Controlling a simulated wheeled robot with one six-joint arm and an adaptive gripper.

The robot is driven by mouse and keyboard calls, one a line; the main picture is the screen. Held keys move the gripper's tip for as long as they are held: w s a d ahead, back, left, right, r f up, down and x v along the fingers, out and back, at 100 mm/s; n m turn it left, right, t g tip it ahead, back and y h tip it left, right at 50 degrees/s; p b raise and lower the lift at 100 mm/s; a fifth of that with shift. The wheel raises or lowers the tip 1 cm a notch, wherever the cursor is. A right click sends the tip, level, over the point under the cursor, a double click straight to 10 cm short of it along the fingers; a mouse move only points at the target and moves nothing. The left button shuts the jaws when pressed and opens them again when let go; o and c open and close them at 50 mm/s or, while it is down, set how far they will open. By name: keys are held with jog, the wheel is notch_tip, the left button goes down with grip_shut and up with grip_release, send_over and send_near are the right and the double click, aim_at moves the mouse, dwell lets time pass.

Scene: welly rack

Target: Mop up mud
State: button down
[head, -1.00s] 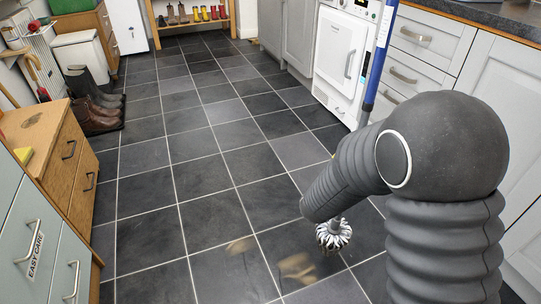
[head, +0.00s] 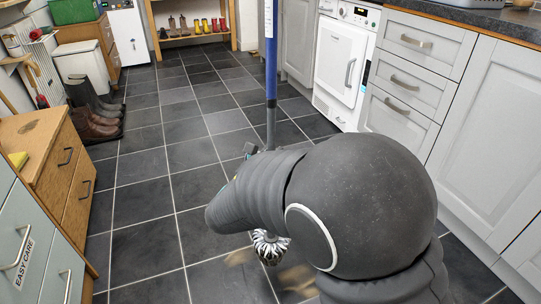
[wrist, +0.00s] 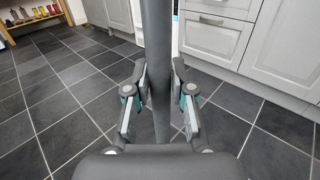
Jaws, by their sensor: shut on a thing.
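A mop has a long pole (head: 271,60), blue above and grey below, standing close to upright in the head view. Its striped grey-and-white head (head: 270,247) is low at the floor, partly hidden by my arm; I cannot tell whether it touches the tiles. My gripper (wrist: 158,98) is shut on the pole, one finger on each side. In the head view it is mostly hidden behind my arm. Brown mud smears lie on the dark tiles: one (head: 240,256) just left of the mop head, another (head: 297,278) to its lower right, partly covered by my arm.
Grey cabinets (head: 420,85) and a white dryer (head: 345,65) line the right side. A wooden drawer unit (head: 60,165) stands at left, with dark boots (head: 92,125) on a mat behind it. A boot rack (head: 195,38) is at the back. The middle floor is clear.

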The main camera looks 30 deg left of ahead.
jog(key=w+d+f+b, duration=0.1)
jog(key=w+f, duration=0.3)
jog(key=w, duration=0.6)
jog(key=w+d+f+b, duration=0.1)
jog(key=w+f, duration=0.3)
jog(key=w, duration=0.6)
jog(key=shift+w+f+b, duration=0.15)
jog(key=shift+f+b, duration=0.1)
jog(key=shift+b, duration=0.6)
jog(key=shift+f+b, duration=0.5)
jog(key=shift+f, duration=0.1)
dwell(0.5)
